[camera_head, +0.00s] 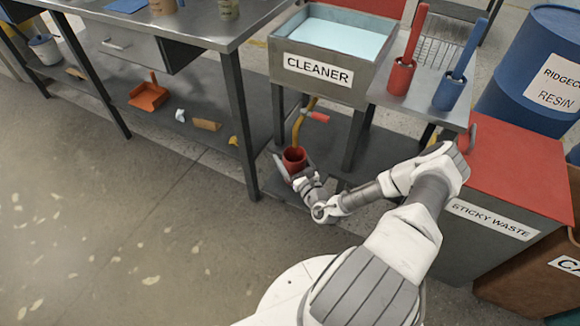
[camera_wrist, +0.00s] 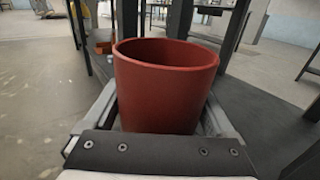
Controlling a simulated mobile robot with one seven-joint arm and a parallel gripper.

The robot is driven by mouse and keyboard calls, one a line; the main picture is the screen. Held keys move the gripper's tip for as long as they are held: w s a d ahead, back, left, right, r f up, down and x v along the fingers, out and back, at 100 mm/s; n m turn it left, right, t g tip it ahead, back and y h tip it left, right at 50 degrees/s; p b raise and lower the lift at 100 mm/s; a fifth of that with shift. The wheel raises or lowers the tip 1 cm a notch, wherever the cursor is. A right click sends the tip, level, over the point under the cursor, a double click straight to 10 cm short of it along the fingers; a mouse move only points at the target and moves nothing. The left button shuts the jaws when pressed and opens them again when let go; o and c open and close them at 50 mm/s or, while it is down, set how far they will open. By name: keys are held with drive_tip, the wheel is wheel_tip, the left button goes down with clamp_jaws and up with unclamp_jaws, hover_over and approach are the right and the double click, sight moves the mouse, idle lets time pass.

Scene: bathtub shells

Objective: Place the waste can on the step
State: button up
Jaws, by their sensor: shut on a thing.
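The waste can (camera_head: 294,158) is a small dark red open-topped tub, upright and empty as far as I see. It also fills the middle of the wrist view (camera_wrist: 165,95). My gripper (camera_head: 293,166) is shut on it, with a grey finger along each side. The can is in front of the sink stand, near the front edge of a low dark platform (camera_head: 328,138), which looks like the step. The platform also shows at right in the wrist view (camera_wrist: 265,110). I cannot tell whether the can's bottom touches anything; its base is hidden by my gripper.
A sink marked CLEANER (camera_head: 330,68) stands above, with dark legs and a yellow pipe (camera_head: 303,122) with a red handle. A workbench (camera_head: 170,25) with a lower shelf holding an orange dustpan (camera_head: 149,94) is at left. A red-topped bin (camera_head: 510,165) stands at right. Open floor lies at left.

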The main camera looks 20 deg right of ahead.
drive_tip(key=shift+f+b, duration=0.55)
drive_tip(key=shift+f, duration=0.95)
drive_tip(key=shift+f, duration=0.1)
drive_tip(key=shift+f, duration=0.15)
drive_tip(key=o, duration=1.2)
drive_tip(key=shift+c, duration=0.2)
